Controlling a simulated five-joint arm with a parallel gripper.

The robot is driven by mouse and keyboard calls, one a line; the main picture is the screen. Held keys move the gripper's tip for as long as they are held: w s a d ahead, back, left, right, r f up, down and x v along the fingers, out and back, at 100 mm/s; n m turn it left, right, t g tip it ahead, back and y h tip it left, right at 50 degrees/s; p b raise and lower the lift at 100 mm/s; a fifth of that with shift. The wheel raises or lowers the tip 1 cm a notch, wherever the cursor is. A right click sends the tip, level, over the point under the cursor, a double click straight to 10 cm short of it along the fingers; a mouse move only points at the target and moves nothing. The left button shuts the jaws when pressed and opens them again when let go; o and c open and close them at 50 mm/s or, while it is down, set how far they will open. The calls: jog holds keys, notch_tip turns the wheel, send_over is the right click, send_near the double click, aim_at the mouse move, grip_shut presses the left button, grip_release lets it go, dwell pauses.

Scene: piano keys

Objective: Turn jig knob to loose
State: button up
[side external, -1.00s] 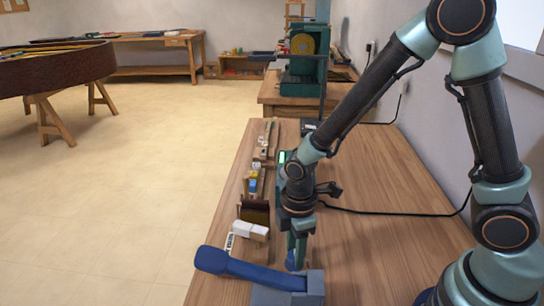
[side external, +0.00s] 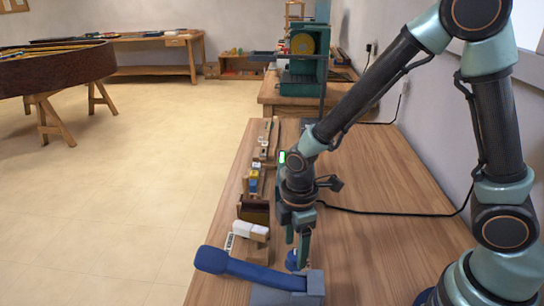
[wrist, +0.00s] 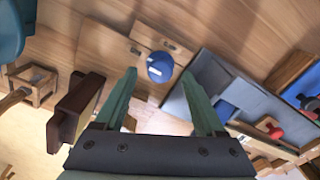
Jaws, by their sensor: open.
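The jig knob (wrist: 160,64) is a round blue knob with a small white mark on top, seen on a pale wooden jig plate (wrist: 117,46) in the wrist view. In the side view the blue knob (side external: 292,261) shows low beside the grey block, partly covered by a finger. My gripper (wrist: 159,76) is open, with its two green fingers spread either side of the knob in the picture. The side view shows my gripper (side external: 299,255) pointing down at the knob. I cannot tell whether a finger touches it.
Red knobs (wrist: 270,130) show at right in the wrist view.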

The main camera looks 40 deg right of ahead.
aim_at(295, 255)
notch_tip(295, 255, up, 11)
jog(key=shift+f, duration=0.2)
dwell(0.3)
jog(key=s+d+r+m+t, duration=0.3)
jog(key=d+r+m+t, duration=0.2)
jog(key=d+r+m, duration=0.4)
jog(key=d+m, duration=0.1)
jog(key=m, duration=0.3)
jog(key=shift+s+d+r+m+t, duration=0.15)
jog(key=shift+r+m+t, duration=0.15)
